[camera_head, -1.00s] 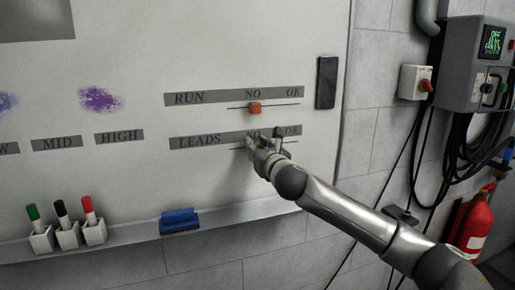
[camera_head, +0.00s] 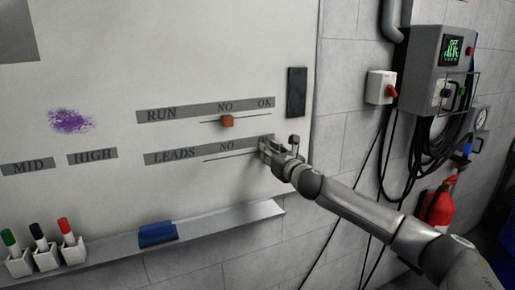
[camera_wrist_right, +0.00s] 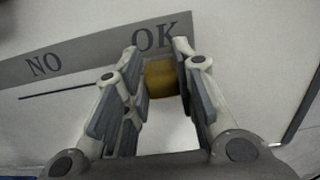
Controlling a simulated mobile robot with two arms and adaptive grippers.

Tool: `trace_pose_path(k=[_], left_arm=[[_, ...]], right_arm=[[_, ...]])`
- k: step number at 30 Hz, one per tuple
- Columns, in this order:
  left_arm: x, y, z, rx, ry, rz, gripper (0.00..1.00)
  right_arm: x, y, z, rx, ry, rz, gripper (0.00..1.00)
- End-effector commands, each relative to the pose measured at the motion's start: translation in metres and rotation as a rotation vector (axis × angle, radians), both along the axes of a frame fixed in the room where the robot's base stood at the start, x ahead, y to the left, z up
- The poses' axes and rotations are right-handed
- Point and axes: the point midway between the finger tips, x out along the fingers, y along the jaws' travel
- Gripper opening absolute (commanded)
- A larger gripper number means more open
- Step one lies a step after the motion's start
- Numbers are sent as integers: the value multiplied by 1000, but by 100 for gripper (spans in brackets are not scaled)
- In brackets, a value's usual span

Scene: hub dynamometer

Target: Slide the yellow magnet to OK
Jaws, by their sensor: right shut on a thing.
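The yellow magnet (camera_wrist_right: 161,78) shows in the right wrist view between my right gripper's fingers, just under the OK label (camera_wrist_right: 162,36). My right gripper (camera_head: 270,147) is shut on it at the right end of the LEADS row. In the head view the gripper hides the magnet and that row's OK. The row's line (camera_wrist_right: 60,93) runs left from the gripper, under NO (camera_wrist_right: 44,65). My left gripper is not in view.
An orange magnet (camera_head: 227,121) sits under NO on the RUN line above. A black block (camera_head: 297,92) is on the board's right edge. A tray below holds a blue eraser (camera_head: 157,233) and markers (camera_head: 38,231). Cables and a fire extinguisher (camera_head: 439,203) are at the right.

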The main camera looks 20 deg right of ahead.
Motion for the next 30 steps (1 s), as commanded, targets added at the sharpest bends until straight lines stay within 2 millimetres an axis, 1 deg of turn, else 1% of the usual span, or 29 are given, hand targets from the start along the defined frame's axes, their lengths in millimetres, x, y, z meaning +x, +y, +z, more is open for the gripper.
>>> trace_pose_path(k=[1,8,9,13,14,24,26,30], left_arm=[[0,0,0,0,0,0,0],[0,0,-1,0,1,0,0],[0,0,-1,0,1,0,0],[0,0,-1,0,1,0,0],[0,0,-1,0,1,0,0],[-2,3,-1,4,2,-1,0],[-2,2,-1,2,2,-1,0],[-1,2,0,1,2,0,0]], right_arm=[[0,-4,0,-2,0,-7,0],[0,-5,0,-2,-1,-9,0],[0,-5,0,-3,-1,-9,30],[0,-5,1,-2,-1,-9,46],[0,-5,1,-2,-1,-9,48],[-1,-3,0,-2,0,-5,48],[-4,-4,0,-2,0,-5,48],[-16,-4,0,-3,0,-4,48]])
